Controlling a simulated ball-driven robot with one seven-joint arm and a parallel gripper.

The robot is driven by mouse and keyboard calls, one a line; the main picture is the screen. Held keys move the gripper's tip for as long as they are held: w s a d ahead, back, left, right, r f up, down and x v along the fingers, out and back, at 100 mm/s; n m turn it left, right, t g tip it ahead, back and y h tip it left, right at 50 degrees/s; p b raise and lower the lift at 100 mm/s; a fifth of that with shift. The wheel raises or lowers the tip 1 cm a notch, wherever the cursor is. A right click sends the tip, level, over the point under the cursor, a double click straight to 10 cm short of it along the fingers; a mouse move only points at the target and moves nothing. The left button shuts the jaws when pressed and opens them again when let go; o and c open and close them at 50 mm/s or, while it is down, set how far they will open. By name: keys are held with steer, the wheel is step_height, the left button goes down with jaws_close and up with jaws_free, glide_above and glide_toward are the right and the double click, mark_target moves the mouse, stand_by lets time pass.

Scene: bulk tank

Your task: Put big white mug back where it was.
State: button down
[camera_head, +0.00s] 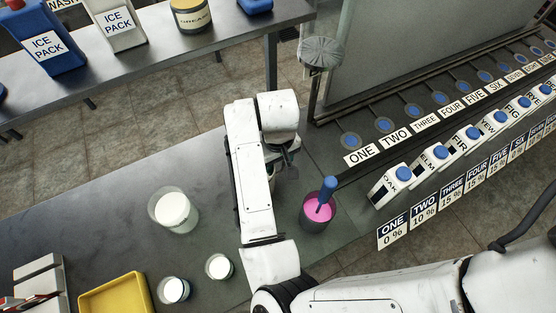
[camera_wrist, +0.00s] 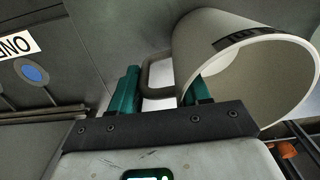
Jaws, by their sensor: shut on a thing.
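A big white mug (camera_wrist: 205,45) fills the upper right of the wrist view, its open mouth facing right and the inside looking empty. My gripper (camera_wrist: 160,82) has its two green fingers on either side of the mug's handle and is shut on it. In the head view my gripper and the mug are mostly hidden behind my white arm, over the grey counter (camera_head: 110,215). I cannot tell there how high the mug is above the counter.
A cup of pink liquid (camera_head: 312,222) with a blue-handled tool stands right of my arm. A large white-filled container (camera_head: 173,209) and two smaller ones (camera_head: 176,290) (camera_head: 219,267) stand left. A yellow tray (camera_head: 118,297) lies front left. Labelled blue-capped dispensers (camera_head: 391,186) line the right.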

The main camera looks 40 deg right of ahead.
steer(key=c, duration=0.5)
jaws_free()
step_height(320, 180, up, 12)
steer(key=shift+r+p, duration=0.1)
steer(key=shift+p, duration=0.6)
